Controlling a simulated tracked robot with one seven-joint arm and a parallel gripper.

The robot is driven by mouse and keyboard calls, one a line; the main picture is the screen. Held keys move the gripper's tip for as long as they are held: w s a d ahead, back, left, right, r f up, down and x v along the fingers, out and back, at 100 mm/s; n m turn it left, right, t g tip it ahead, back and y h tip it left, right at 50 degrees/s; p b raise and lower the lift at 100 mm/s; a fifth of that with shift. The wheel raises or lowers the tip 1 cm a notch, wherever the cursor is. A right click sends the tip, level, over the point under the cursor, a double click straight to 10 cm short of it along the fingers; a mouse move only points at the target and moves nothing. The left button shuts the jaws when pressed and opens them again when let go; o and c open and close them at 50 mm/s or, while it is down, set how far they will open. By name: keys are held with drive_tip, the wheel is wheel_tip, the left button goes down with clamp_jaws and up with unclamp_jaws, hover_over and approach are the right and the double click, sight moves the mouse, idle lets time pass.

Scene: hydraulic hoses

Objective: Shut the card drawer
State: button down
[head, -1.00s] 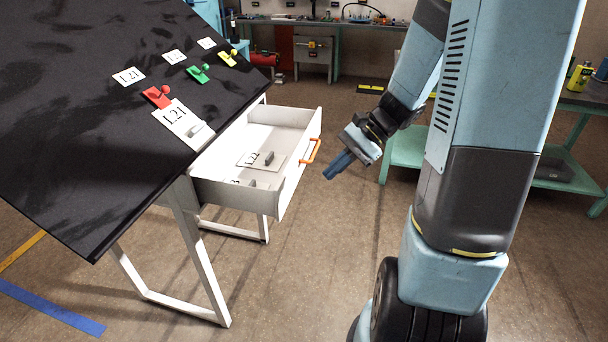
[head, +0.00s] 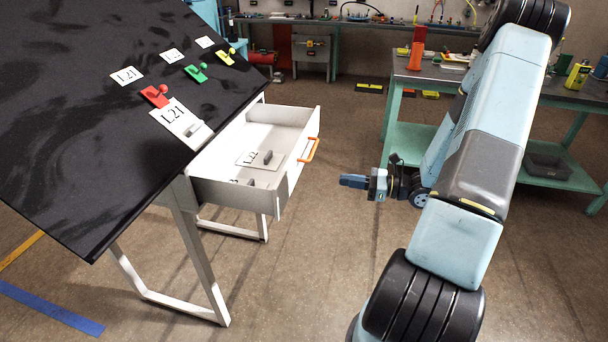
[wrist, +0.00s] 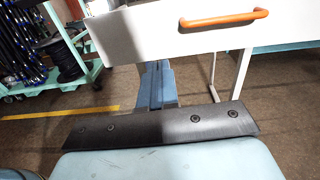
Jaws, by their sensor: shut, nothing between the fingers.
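The white card drawer (head: 262,150) stands pulled out from under the black slanted table top (head: 110,100). Inside it lie cards with grey knobs, one of them plainly visible (head: 262,158). Its orange handle (head: 310,149) is on the front panel, facing right. My gripper (head: 342,180) is shut and empty. It is in front of the drawer, to the right of and a little lower than the handle in the head view, and apart from it. In the wrist view the drawer front (wrist: 150,30) and the orange handle (wrist: 224,18) show beyond my shut fingers (wrist: 157,75).
On the slanted top are red (head: 155,96), green (head: 196,73) and yellow (head: 226,57) clips and several white cards. White table legs (head: 197,250) stand below the drawer. A green workbench (head: 395,110) is behind my arm. The floor before the drawer is clear.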

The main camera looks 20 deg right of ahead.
approach(294, 172)
drive_tip(key=x, duration=0.6)
drive_tip(key=shift+a+f, duration=0.1)
drive_tip(key=shift+a, duration=0.25)
drive_tip(key=shift+w, duration=0.1)
drive_tip(key=shift+w+a, duration=0.1)
